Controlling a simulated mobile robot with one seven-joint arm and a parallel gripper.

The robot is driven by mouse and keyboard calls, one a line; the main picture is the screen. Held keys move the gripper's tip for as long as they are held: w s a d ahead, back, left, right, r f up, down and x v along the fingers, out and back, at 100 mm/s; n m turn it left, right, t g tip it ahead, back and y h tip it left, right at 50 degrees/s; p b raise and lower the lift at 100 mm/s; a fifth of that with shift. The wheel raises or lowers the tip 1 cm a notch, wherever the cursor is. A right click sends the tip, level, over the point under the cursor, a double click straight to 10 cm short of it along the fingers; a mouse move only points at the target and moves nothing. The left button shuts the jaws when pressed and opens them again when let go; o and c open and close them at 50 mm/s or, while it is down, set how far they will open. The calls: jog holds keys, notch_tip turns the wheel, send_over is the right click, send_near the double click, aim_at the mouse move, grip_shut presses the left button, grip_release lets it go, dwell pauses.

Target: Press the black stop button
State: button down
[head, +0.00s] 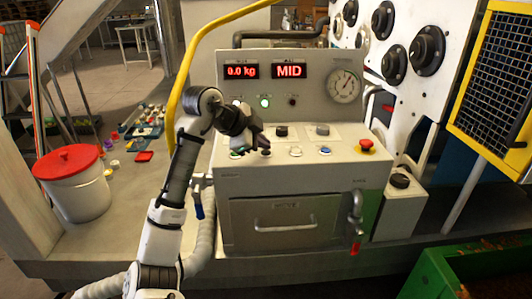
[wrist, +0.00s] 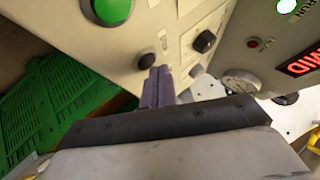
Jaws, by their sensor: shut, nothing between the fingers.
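The black stop button (wrist: 147,62) shows in the wrist view on the pale sloping panel, right at the tips of my fingers. My gripper (wrist: 158,75) is shut and empty, with its two purple-grey fingers together. I cannot tell whether the tips touch the button. In the head view my gripper (head: 262,144) is low over the left part of the console (head: 300,175), and the button is largely hidden by it. A big green button (wrist: 108,8) sits beside the black one in the wrist view.
The panel also carries a black knob (wrist: 204,41), pale buttons (head: 295,151) and a red mushroom button (head: 366,145) at right. The upright face behind has red displays (head: 289,71), a lit green lamp (head: 264,102) and a gauge (head: 344,86).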

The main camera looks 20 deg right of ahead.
aim_at(262, 153)
jog(key=shift+f, duration=0.45)
dwell(0.6)
jog(key=shift+r, duration=0.1)
jog(key=shift+r+p, duration=0.55)
jog(key=shift+r, duration=0.2)
notch_tip(262, 153, up, 5)
jog(key=p, duration=0.4)
dwell(0.9)
